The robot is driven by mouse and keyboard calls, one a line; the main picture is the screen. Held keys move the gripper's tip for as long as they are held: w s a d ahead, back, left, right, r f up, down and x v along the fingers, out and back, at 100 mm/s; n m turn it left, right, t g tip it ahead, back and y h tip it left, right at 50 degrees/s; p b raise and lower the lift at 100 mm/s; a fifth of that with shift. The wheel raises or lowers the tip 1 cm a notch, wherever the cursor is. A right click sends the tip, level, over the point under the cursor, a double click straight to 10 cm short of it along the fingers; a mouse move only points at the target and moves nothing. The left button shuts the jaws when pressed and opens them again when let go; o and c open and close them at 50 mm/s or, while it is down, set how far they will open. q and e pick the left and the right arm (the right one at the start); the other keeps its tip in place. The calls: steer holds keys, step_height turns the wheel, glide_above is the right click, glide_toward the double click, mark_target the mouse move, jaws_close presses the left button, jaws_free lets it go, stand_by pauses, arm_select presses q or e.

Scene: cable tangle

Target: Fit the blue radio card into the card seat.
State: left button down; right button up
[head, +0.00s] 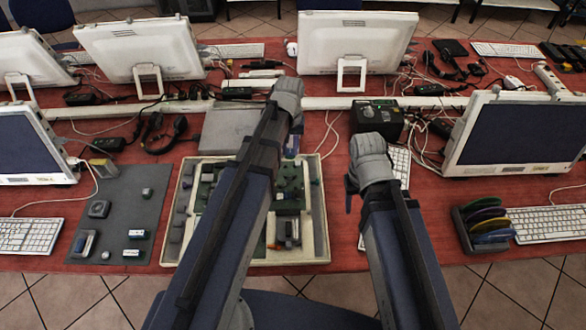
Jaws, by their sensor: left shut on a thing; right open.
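My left gripper (292,146) is shut over the back of the open device, beyond my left forearm. A small bluish piece shows at its jaws and looks to be the blue radio card, but it is mostly hidden. The device is a beige case (252,256) with a green circuit board (290,180) inside. My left arm covers much of the board, and I cannot make out the card seat. My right gripper (349,193) is open and empty, just right of the case; its fingers are mostly hidden.
A grey mat (120,205) with small parts lies left of the case. A black box (378,118) stands behind my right wrist. A rack of coloured discs (484,222), a keyboard (545,222) and a monitor (515,135) are at the right. Cables lie across the red table.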

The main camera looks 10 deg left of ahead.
mark_target(290, 172)
arm_select(q)
step_height(290, 172, up, 2)
steer(key=shift+s+r+n+p, duration=0.15)
steer(key=shift+r+n+p, duration=0.05)
steer(key=shift+n+p, duration=0.35)
step_height(290, 172, down, 10)
steer(key=b, duration=1)
steer(key=shift+f, duration=0.15)
arm_select(e)
step_height(290, 172, down, 8)
steer(key=shift+r, duration=0.1)
arm_select(q)
steer(key=shift+f+b, duration=0.65)
steer(key=shift+b, duration=0.15)
arm_select(e)
steer(key=shift+f, duration=0.7)
arm_select(q)
steer(key=c, duration=0.7)
jaws_free()
steer(key=shift+r, duration=0.1)
steer(key=shift+r, duration=0.1)
arm_select(e)
steer(key=shift+r, duration=0.15)
